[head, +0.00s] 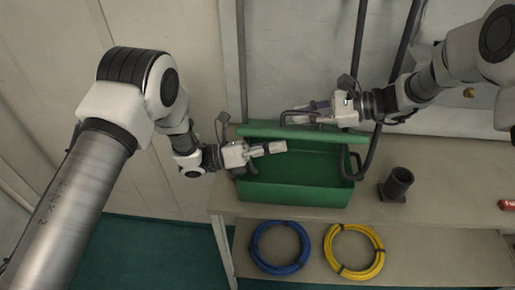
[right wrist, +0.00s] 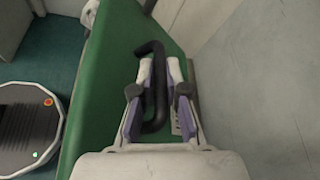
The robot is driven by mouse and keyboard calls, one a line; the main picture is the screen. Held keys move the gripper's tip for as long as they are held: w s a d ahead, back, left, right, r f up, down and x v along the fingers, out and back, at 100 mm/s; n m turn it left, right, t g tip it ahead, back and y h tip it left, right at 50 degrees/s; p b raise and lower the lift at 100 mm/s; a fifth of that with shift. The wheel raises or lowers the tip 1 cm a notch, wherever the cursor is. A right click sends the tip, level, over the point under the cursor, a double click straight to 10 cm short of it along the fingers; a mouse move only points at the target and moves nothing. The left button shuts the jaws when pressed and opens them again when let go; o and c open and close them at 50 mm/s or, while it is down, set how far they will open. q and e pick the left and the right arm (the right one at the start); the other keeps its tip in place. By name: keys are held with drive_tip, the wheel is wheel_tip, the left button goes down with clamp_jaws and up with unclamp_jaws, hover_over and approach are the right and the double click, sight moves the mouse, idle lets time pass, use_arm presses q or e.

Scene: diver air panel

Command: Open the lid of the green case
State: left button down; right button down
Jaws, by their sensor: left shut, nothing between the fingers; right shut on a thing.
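The green case (head: 295,192) stands on the bench with its lid (head: 345,135) raised at the back, and its green inside shows from above. My right gripper (head: 300,114) is shut on the black lid handle (right wrist: 157,60). In the right wrist view the handle lies between the fingers of the right gripper (right wrist: 158,85) against the green lid (right wrist: 103,75). My left gripper (head: 284,147) is shut and empty. It appears over the left part of the case opening, in front of the lid; I cannot tell whether it touches the lid.
A dark cylindrical fitting (head: 398,184) stands on the bench (head: 440,200) right of the case. A blue hose coil (head: 259,250) and a yellow hose coil (head: 378,252) lie on the lower shelf. A black hose (head: 375,150) hangs by the case's right end. A red object (head: 508,205) is at far right.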

use_arm(q)
drive_tip(key=shift+x, duration=1.05)
